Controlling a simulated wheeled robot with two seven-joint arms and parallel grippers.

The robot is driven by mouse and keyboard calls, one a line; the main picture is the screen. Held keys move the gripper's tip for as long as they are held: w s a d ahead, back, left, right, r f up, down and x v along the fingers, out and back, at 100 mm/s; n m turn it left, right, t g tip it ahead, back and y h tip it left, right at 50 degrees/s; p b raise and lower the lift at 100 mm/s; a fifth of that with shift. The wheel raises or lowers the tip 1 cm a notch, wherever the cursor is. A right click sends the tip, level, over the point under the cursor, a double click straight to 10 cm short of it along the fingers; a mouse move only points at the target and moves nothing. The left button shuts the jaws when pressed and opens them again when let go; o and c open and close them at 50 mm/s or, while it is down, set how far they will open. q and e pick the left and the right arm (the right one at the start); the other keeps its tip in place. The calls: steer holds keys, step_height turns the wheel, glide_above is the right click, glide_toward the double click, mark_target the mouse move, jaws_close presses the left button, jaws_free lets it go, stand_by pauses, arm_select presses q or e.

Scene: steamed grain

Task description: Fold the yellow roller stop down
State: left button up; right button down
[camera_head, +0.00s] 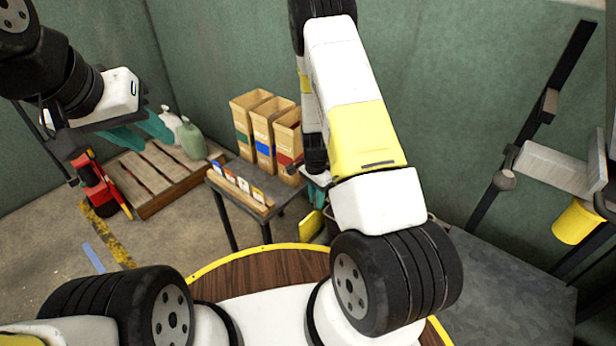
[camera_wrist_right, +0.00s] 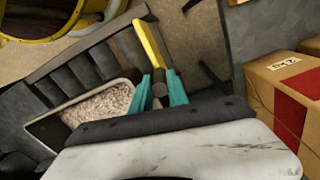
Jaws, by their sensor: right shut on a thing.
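The yellow roller stop (camera_wrist_right: 147,42) is a narrow bar in the right wrist view, beside the dark rollers (camera_wrist_right: 78,78). My right gripper (camera_wrist_right: 160,80) has its teal fingers closed around the bar's lower part; the bar extends beyond the fingertips. I cannot tell its exact tilt. In the head view my right gripper (camera_head: 318,180) is low behind my right arm, mostly hidden. My left gripper (camera_head: 140,130) hangs at the upper left, its teal fingers apart and empty.
A tray of grain (camera_wrist_right: 100,104) sits by the rollers. Tall cardboard boxes (camera_head: 262,130) stand on a dark table behind a wooden card rack (camera_head: 240,192). A wooden pallet (camera_head: 150,180) with sacks is at the left. A grey metal table (camera_head: 510,285) is at the right.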

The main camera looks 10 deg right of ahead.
steer(key=w+a+f+g+h, duration=0.3)
steer(key=w+a+g+h, duration=0.1)
steer(key=w, duration=0.3)
steer(key=shift+a+g, duration=0.6)
steer(key=shift+a, duration=0.1)
steer(key=c, duration=1.6)
jaws_free()
steer(key=shift+o, duration=0.2)
steer(key=v, duration=0.7)
steer(key=shift+r, duration=0.3)
steer(key=shift+w+a, duration=0.15)
